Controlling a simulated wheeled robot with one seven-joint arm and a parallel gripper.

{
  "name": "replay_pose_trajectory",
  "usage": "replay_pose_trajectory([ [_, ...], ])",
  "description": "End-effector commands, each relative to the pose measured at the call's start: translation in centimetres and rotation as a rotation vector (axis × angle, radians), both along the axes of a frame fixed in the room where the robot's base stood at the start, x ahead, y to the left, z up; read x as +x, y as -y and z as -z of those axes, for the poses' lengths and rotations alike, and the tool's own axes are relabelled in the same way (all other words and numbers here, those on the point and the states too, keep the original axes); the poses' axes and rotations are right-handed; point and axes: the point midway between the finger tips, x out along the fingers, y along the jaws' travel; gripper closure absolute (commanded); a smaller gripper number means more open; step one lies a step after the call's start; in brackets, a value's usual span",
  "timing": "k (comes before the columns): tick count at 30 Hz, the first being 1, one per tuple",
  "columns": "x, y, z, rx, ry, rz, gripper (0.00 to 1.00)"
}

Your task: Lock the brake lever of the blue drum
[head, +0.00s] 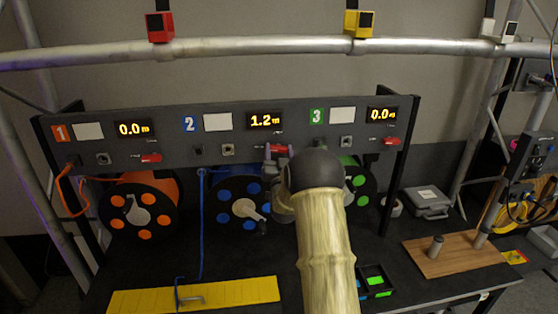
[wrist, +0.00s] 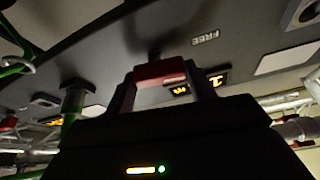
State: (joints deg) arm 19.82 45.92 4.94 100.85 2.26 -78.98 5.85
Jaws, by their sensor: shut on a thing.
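The blue drum (head: 224,195) sits under panel section 2 in the head view, partly hidden by my arm. Its red brake lever (head: 279,149) is on the panel above and to the right of it. My gripper (head: 277,156) is at that lever. In the wrist view the red lever (wrist: 160,70) lies between the two fingers, and my gripper (wrist: 164,88) is shut on it. A FREE label (wrist: 205,37) shows on the panel near the lever. The display (head: 265,120) above reads 1.2 m.
The orange drum (head: 165,190) stands left and the green drum (head: 361,181) right, partly behind my arm. Their red levers (head: 150,158) (head: 391,141) are on the same panel. A blue cable (head: 202,225) hangs down to a yellow board (head: 235,291). A metal truss tube (head: 260,46) crosses above.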

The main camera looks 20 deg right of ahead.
Motion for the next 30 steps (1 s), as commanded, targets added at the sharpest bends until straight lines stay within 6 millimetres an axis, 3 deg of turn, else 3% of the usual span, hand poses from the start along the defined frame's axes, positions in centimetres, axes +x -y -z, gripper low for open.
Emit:
replay_pose_trajectory([
  [8,-0.04,-0.03,0.58,0.196,0.062,0.000,0.68],
  [30,-0.01,0.00,-0.16,0.850,0.249,-0.003,0.68],
])
